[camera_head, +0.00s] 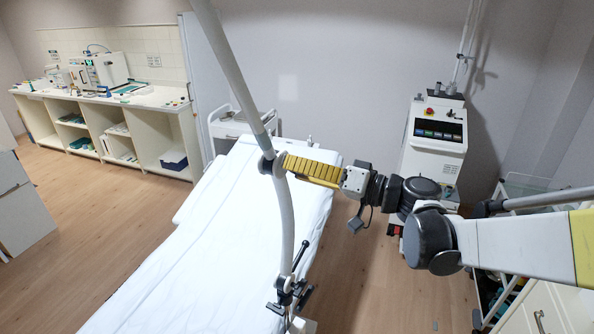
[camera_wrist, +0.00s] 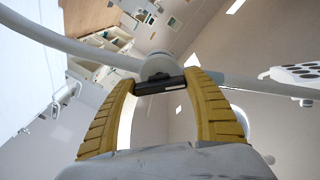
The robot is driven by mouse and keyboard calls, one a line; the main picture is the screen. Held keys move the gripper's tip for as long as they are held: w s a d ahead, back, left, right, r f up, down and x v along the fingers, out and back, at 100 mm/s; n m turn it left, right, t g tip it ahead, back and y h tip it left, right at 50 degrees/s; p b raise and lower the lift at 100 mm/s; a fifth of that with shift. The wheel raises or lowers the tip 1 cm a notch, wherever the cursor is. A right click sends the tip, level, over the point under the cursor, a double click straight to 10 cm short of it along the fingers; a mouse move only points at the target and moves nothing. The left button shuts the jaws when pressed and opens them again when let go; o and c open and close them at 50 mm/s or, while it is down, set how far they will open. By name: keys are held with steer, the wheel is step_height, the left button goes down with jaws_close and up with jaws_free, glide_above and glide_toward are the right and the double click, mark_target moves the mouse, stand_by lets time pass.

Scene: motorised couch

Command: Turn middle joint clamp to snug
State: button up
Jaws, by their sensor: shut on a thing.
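A pale jointed arm rises from a dark base clamp (camera_head: 290,292) at the couch side. Its middle joint (camera_head: 267,163) is a dark, rounded hub where the two tubes meet, above the couch. In the wrist view the joint is a pale round hub (camera_wrist: 159,66) with a dark bar-shaped clamp handle (camera_wrist: 160,86) in front of it. My gripper (camera_head: 279,163), with yellow ribbed fingers, reaches the joint from the right. In the wrist view my gripper (camera_wrist: 162,84) is shut on the dark handle, one finger at each end. The joint's far side is hidden.
The couch (camera_head: 215,230) with a white sheet lies beneath the jointed arm. A white machine with a screen (camera_head: 435,135) stands at the back right. A small trolley (camera_head: 240,124) stands behind the couch. Shelves (camera_head: 110,125) line the left wall. Wooden floor is free at the left.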

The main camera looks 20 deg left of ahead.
stand_by(0.3)
steer(key=o, duration=1.2)
steer(key=v, duration=1.2)
